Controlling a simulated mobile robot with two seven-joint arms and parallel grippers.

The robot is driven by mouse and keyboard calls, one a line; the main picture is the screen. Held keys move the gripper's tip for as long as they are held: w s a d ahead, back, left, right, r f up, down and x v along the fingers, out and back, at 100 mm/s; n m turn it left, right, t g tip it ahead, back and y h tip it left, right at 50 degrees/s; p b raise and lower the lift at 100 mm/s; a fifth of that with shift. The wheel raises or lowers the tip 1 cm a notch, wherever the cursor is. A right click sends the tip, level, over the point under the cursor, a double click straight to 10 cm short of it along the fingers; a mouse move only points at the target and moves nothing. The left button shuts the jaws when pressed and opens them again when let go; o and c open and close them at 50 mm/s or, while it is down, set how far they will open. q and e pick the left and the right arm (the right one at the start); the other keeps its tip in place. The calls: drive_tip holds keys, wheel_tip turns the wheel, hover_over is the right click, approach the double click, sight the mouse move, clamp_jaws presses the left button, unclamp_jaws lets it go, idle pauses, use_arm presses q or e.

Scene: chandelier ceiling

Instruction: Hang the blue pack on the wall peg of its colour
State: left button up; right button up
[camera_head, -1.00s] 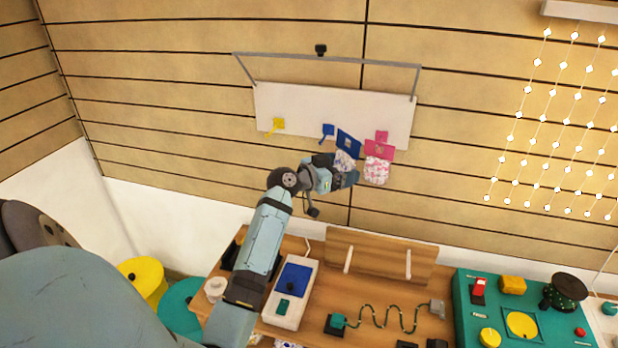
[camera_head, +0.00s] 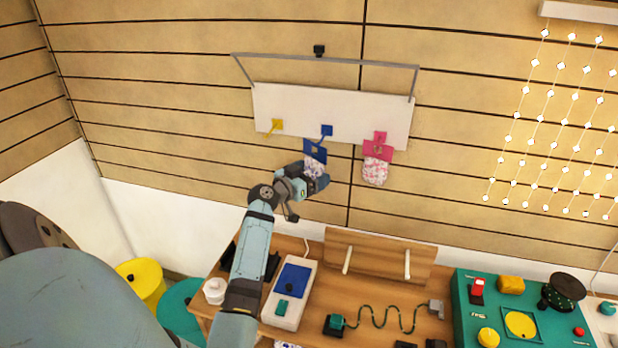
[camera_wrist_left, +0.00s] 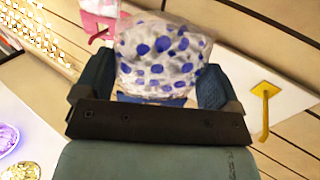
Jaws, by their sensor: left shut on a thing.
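The blue pack has a blue header card (camera_head: 315,151) over a clear bag with blue spots (camera_wrist_left: 160,50). My left gripper (camera_head: 312,182) is shut on the bag, with a finger on each side of it in the left wrist view. The card is upright and slightly tilted, just below and left of the blue peg (camera_head: 327,130) on the white wall board (camera_head: 350,112). I cannot tell whether the peg touches the card or enters its hole. In the wrist view the bag hides the blue peg. My right gripper is out of view.
A pink pack (camera_head: 376,168) hangs at the pink peg (camera_head: 380,138) to the right. A yellow peg (camera_head: 277,126) is bare at the left. A grey bar frame (camera_head: 320,59) juts out above the board. Below, a wooden table (camera_head: 385,290) carries several devices.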

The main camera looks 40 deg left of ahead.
use_arm(q)
drive_tip(key=shift+w+a+f, duration=0.1)
drive_tip(key=shift+w+a, duration=0.3)
drive_tip(key=shift+w, duration=0.3)
drive_tip(key=shift+w+a+f, duration=0.1)
drive_tip(key=shift+w+a, duration=0.25)
drive_tip(key=shift+w, duration=0.35)
drive_tip(key=w+b, duration=0.1)
drive_tip(key=w+a+b, duration=0.1)
drive_tip(key=w+a+f, duration=0.1)
drive_tip(key=w, duration=0.1)
drive_tip(key=shift+a+b, duration=0.15)
drive_tip(key=shift+b, duration=0.25)
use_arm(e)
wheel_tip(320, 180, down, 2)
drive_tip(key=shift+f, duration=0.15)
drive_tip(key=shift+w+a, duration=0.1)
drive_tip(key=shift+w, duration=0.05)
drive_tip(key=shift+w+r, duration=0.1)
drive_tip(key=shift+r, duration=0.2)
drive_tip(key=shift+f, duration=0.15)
